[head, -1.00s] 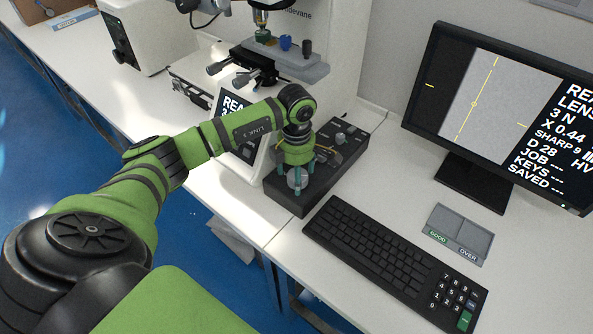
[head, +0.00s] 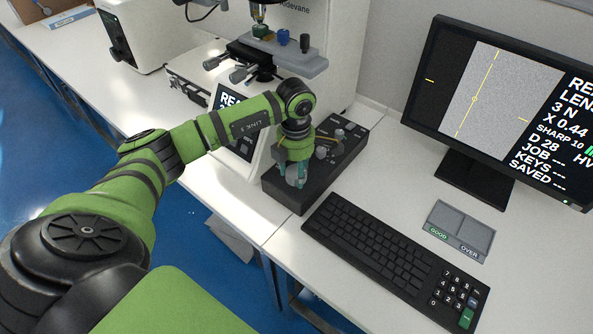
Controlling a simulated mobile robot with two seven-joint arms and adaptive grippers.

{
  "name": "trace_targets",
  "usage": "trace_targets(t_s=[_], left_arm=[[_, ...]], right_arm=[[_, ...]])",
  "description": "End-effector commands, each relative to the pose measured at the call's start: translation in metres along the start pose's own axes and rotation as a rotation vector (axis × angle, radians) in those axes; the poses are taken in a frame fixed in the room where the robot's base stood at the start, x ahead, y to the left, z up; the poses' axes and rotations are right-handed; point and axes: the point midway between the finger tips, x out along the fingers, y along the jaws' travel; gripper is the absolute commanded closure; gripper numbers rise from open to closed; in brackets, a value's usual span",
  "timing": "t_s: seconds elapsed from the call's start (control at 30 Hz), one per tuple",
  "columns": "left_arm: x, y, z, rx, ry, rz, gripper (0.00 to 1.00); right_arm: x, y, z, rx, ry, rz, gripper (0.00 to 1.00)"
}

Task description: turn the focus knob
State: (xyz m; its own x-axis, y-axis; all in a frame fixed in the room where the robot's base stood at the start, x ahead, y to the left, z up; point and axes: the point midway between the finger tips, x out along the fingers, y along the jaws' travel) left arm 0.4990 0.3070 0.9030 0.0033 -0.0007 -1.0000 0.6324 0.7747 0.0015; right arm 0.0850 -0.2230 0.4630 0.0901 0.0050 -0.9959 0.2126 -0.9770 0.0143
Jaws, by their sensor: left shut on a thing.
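A grey focus knob (head: 293,172) stands at the near end of the black control box (head: 285,199) in the head view. My left gripper (head: 294,178) points down over the box, its teal fingers shut on the knob. The gripper body hides part of the box top. The monitor (head: 497,108) shows a grey field with yellow lines and text that includes "SHARP 10" beside a green bar. My right gripper is not in view.
The hardness tester (head: 310,40) stands behind the box, its stage (head: 285,62) holding small coloured pieces. A keyboard (head: 385,250) lies close to the box's right. A tray (head: 459,231) marked GOOD and OVER lies farther right. Bare white table shows between box and monitor.

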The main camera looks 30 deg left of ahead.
Motion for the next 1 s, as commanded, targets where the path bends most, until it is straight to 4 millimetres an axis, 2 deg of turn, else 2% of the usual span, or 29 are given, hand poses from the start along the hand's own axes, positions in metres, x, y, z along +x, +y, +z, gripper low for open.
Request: trace_targets(t_s=[0.17, 0.2, 0.23, 0.27, 0.67, 0.77, 1.0], left_arm=[[0.003, 0.000, -0.004, 0.000, 0.016, -0.002, 0.81], [0.003, 0.000, -0.005, 0.000, 0.016, -0.002, 0.40], [0.003, 0.000, -0.005, 0.000, 0.016, -0.002, 0.28], [0.003, 0.000, -0.004, 0.000, 0.016, -0.002, 0.24], [-0.004, 0.000, -0.002, 0.002, 0.005, -0.001, 0.24], [-0.016, 0.000, -0.001, 0.003, 0.004, 0.000, 0.24], [-0.067, 0.001, -0.002, 0.002, 0.003, 0.002, 0.24]], right_arm=[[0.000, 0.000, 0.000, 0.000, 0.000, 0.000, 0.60], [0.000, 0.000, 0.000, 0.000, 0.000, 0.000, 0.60], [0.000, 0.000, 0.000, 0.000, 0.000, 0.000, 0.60], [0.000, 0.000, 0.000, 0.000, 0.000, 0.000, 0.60], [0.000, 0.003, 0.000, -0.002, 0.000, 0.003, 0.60], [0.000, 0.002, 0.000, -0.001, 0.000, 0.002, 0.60], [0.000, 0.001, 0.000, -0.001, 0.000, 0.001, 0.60]])
